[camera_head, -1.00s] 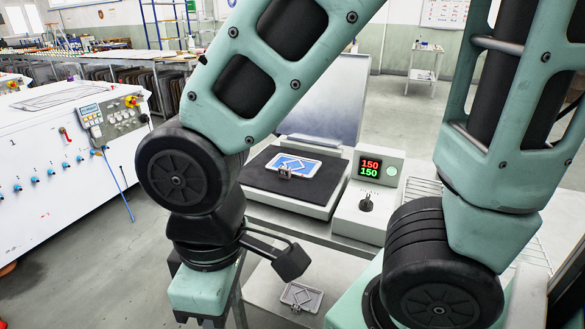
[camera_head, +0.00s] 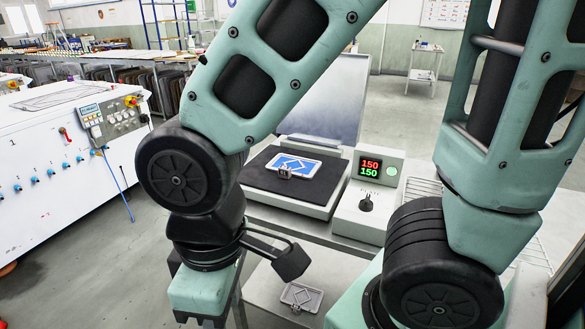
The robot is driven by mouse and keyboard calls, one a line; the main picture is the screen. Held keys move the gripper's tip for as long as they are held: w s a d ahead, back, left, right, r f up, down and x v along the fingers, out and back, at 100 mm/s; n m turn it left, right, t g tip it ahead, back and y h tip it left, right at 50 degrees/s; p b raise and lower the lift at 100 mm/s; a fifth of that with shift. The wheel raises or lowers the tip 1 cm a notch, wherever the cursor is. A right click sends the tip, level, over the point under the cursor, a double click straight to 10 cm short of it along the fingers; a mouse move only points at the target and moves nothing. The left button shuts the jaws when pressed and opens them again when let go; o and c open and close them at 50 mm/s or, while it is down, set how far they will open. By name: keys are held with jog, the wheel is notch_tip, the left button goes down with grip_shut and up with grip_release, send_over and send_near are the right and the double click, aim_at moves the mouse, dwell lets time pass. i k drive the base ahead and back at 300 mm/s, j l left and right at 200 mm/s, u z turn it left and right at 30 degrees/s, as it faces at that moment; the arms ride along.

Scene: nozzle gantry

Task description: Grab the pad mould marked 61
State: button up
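A blue-faced plate with a pale rim and a white diamond outline (camera_head: 292,165) lies on the black bed of a small press. A small metal handle or bracket stands at its front edge. A similar grey plate with a raised diamond outline (camera_head: 301,297) lies on a lower light surface near the bottom edge, also with a small bracket. No number 61 is legible on either, so I cannot tell which is the mould. My wrist hangs left of the grey plate; the fingers of my gripper are out of view below the frame.
The press bed (camera_head: 254,177) has a raised lid (camera_head: 328,95) behind it. A control box (camera_head: 370,190) beside it reads 150 in red and green. A white machine (camera_head: 70,170) stands at left, with open floor (camera_head: 85,265) before it. My arm hides much of the middle.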

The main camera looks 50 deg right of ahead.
aim_at(292, 164)
jog(key=i+l+z, duration=0.1)
jog(key=z, duration=0.3)
jog(key=i+z, duration=0.1)
jog(key=z, duration=0.35)
jog(key=i+z, duration=0.1)
jog(key=z, duration=0.3)
jog(key=i+z, duration=0.1)
jog(key=z, duration=0.35)
jog(key=i+j, duration=0.1)
jog(key=i, duration=0.1)
